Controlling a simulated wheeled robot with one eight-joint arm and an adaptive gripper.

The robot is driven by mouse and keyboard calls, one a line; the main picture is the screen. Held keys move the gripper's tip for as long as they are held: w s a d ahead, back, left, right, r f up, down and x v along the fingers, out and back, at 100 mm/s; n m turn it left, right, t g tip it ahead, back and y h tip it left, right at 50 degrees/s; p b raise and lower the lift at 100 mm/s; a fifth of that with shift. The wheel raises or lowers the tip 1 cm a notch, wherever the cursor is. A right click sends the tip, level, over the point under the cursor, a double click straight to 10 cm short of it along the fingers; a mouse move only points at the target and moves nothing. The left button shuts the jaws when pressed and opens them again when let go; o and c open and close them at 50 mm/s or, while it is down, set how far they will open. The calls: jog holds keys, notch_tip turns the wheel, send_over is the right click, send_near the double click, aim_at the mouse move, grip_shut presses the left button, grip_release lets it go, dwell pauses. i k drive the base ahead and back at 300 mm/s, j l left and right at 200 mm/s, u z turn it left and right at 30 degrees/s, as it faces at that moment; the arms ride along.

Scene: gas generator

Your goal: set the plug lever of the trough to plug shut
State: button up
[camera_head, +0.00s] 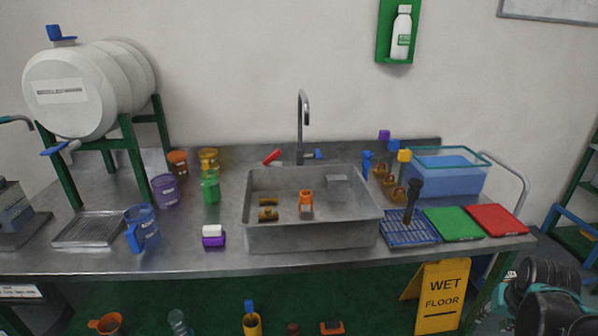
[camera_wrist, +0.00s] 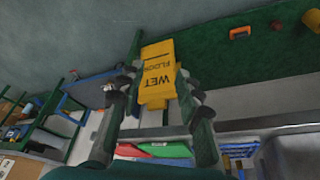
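A grey metal trough (camera_head: 310,234) is set in the middle of the steel bench, in the head view. Inside it stands a small orange piece (camera_head: 306,203), with brass-coloured pieces (camera_head: 267,214) to its left. Which part is the plug lever I cannot tell for sure; the orange piece may be it. The trough's inside is hidden in the wrist view. My gripper (camera_wrist: 160,72) is open and empty in the wrist view, its two fingers well apart. Dark parts of my arm (camera_head: 550,290) show at the lower right of the head view, far from the trough.
A blue rack (camera_head: 408,228) with a black-handled tool, a green board (camera_head: 454,222) and a red board (camera_head: 496,219) lie to the right. A yellow wet-floor sign (camera_head: 442,297) stands below the bench front.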

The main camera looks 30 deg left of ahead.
aim_at(275, 154)
jog(key=i+u, duration=0.1)
jog(key=u, duration=0.3)
jog(key=i+u, duration=0.1)
jog(key=u, duration=0.7)
jog(key=i+l+u, duration=0.1)
jog(key=u, duration=0.3)
jog(key=j+z, duration=0.1)
jog(key=j, duration=0.15)
jog(key=k+j+z, duration=0.1)
jog(key=j, duration=0.15)
